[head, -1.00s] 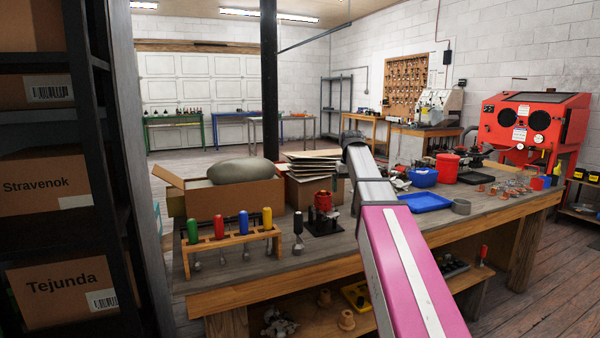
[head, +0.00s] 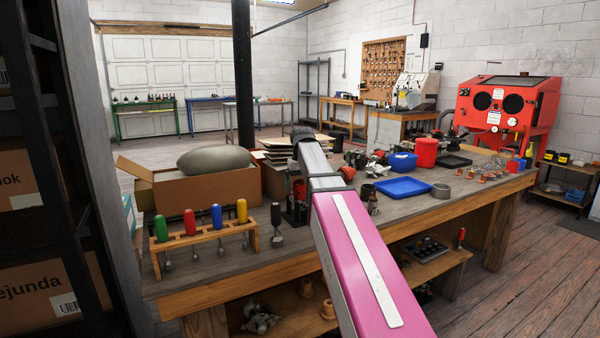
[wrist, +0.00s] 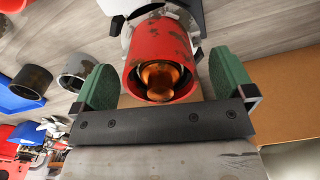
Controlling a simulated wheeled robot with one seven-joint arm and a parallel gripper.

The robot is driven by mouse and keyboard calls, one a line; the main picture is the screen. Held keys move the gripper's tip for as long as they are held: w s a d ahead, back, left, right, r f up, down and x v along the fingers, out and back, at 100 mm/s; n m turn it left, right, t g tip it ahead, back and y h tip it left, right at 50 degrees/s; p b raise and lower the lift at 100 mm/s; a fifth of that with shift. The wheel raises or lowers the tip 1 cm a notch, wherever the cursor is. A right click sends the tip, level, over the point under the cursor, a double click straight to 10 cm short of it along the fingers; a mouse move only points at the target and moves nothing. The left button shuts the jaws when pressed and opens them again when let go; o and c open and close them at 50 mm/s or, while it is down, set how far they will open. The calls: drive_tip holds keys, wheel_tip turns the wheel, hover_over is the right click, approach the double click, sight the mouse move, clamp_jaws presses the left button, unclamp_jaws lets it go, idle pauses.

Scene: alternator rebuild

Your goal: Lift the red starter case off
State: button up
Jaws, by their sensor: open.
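The red starter case (wrist: 150,50) is a worn red cylinder in the wrist view, with copper showing in its open end. A silver metal part (wrist: 183,14) is at its far end. My gripper (wrist: 163,62) is open, with one green finger on each side of the case and a narrow gap visible beside each. In the head view only a sliver of the case (head: 299,187) shows beside my arm, above a dark stand (head: 297,211).
A screwdriver rack (head: 205,236) and an open cardboard box (head: 205,192) stand left on the workbench (head: 420,213). A blue tray (head: 403,187), a blue bin (head: 402,163) and a red bucket (head: 426,152) are at the right. A dark post (head: 243,80) rises behind the bench.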

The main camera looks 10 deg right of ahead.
drive_tip(key=shift+f, duration=0.9)
drive_tip(key=c, duration=1.5)
drive_tip(key=shift+o, duration=0.2)
drive_tip(key=shift+r, duration=0.4)
drive_tip(key=shift+r, duration=0.4)
drive_tip(key=shift+r, duration=0.15)
drive_tip(key=shift+r, duration=1.1)
drive_tip(key=shift+r, duration=0.15)
